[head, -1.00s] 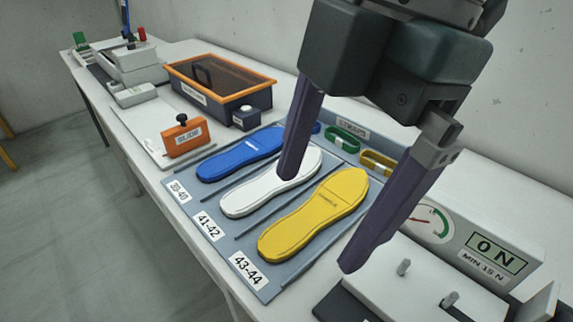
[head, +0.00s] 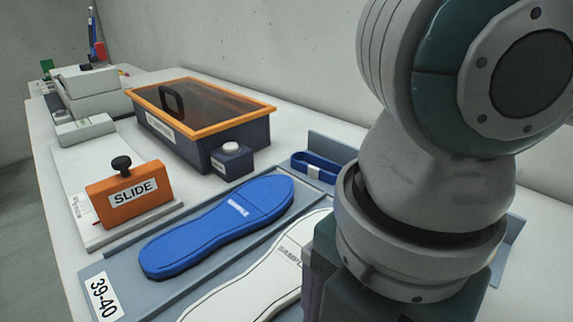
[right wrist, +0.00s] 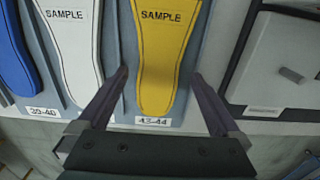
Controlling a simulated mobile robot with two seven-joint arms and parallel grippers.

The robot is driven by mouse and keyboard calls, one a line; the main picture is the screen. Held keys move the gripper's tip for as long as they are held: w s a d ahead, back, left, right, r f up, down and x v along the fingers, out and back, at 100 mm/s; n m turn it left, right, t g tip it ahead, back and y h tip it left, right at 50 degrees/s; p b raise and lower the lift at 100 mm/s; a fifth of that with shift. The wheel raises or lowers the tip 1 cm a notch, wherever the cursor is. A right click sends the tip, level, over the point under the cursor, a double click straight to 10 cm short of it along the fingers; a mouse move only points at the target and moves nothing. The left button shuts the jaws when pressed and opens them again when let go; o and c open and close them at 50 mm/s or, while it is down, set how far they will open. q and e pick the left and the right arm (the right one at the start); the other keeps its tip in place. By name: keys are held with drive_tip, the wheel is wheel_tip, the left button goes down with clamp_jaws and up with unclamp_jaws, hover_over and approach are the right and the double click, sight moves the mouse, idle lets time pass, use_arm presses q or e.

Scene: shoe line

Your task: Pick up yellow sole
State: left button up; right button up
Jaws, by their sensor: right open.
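The yellow sole (right wrist: 163,55) lies on the blue-grey tray (right wrist: 112,60) by the 43-44 label in the right wrist view. My right gripper (right wrist: 160,82) is open, with one finger on each side of the sole and nothing held. Whether the fingers reach down to the sole's level is unclear. In the head view the yellow sole is hidden behind my arm, and the gripper's fingers are mostly out of sight. My left gripper is in neither view.
The white sole (head: 262,270) and the blue sole (head: 215,225) lie beside it on the tray. An orange SLIDE block (head: 130,194), a lidded box (head: 200,130) and a small dark box (head: 231,160) stand further left. A grey fixture with a peg (right wrist: 283,60) is right of the tray.

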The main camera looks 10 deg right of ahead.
wheel_tip(320, 180, down, 4)
drive_tip(key=shift+s+f+b, duration=0.1)
drive_tip(key=shift+f+b, duration=0.05)
drive_tip(key=shift+b, duration=0.15)
drive_tip(key=shift+a, duration=0.1)
drive_tip(key=c, duration=1.4)
